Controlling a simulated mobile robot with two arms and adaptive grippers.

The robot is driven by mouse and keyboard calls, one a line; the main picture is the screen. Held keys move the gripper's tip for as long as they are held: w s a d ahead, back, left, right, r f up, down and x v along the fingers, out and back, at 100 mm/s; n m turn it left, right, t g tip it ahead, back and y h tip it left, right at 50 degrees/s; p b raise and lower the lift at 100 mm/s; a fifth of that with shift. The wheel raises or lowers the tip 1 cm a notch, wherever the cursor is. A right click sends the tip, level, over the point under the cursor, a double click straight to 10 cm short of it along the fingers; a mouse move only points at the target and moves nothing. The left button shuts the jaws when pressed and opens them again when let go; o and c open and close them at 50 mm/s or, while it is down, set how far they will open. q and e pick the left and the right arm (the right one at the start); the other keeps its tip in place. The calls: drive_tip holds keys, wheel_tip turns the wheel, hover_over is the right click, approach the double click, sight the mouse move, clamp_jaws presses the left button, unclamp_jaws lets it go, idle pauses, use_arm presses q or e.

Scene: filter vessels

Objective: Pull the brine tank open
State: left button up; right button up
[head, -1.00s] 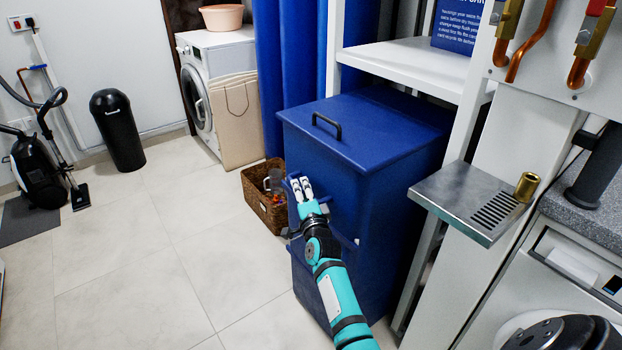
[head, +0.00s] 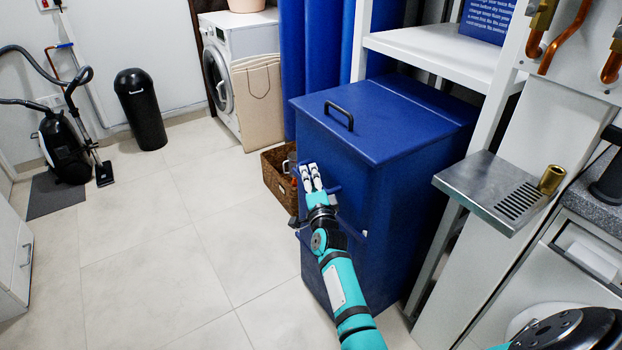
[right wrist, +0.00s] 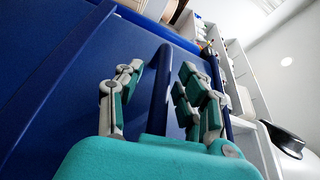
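The brine tank (head: 372,210) is a tall dark blue box. Its lid (head: 405,110) lies flat and shut, with a black handle (head: 338,115) on top. My right gripper (head: 310,175) is at the tank's front, below the lid's edge. In the right wrist view, a blue bar handle (right wrist: 161,90) stands out from the blue front. The fingers of my right gripper (right wrist: 160,92) are spread on both sides of this bar, with gaps between. In the head view my gripper and arm hide most of that bar. My left gripper is not in view.
A wicker basket (head: 278,180) stands left of the tank. A metal drip tray (head: 490,192) juts out to the right, near a white shelf frame (head: 440,62). A white cabinet (head: 12,255) is at far left. The tiled floor (head: 170,240) in front is clear.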

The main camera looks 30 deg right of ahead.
drive_tip(key=v, duration=0.7)
drive_tip(key=shift+s, duration=0.25)
drive_tip(key=shift+f, duration=0.1)
